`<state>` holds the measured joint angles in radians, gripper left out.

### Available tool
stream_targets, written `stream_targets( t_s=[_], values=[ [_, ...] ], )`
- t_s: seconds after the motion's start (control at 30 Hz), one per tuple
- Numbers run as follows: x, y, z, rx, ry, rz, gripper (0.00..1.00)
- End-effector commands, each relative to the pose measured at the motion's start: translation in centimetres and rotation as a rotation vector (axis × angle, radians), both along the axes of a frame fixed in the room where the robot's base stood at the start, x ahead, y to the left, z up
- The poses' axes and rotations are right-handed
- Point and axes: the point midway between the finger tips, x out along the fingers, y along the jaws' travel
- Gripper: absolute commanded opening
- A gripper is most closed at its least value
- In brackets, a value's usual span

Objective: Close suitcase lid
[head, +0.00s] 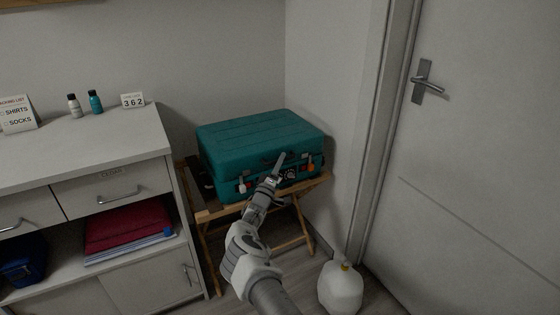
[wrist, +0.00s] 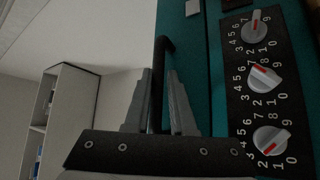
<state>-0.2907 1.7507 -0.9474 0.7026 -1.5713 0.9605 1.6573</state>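The teal suitcase (head: 258,138) lies flat on a wooden folding rack (head: 307,190) in the corner. Its lid looks down over the base; whether the seam is fully shut is hard to tell. My gripper (head: 281,160) is at the suitcase's front, near the dark handle. In the wrist view, the two grey fingers of my gripper (wrist: 160,100) stand on either side of the black handle (wrist: 166,45). I cannot tell whether they press on it. A black panel (wrist: 257,100) with several numbered dials shows to the right of the fingers.
A white cabinet (head: 80,160) with drawers stands left of the rack; small bottles (head: 95,101) and cards (head: 132,101) are on top. A white jug (head: 341,289) stands on the floor at right front. A closed door (head: 480,150) is at right.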

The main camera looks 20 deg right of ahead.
Motion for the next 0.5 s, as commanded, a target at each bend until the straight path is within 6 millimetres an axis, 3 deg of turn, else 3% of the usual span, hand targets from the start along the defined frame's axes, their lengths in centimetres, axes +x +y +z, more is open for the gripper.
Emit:
stream_targets(
  t_s=[0.03, 0.33, 0.5],
  values=[
    [-0.1, -0.1, -0.8, 0.003, 0.01, -0.001, 0.3],
    [-0.2, 0.1, -0.5, 0.003, 0.008, 0.0, 0.3],
    [-1.2, 1.2, -0.8, 0.002, 0.01, 0.0, 0.3]
  ],
)
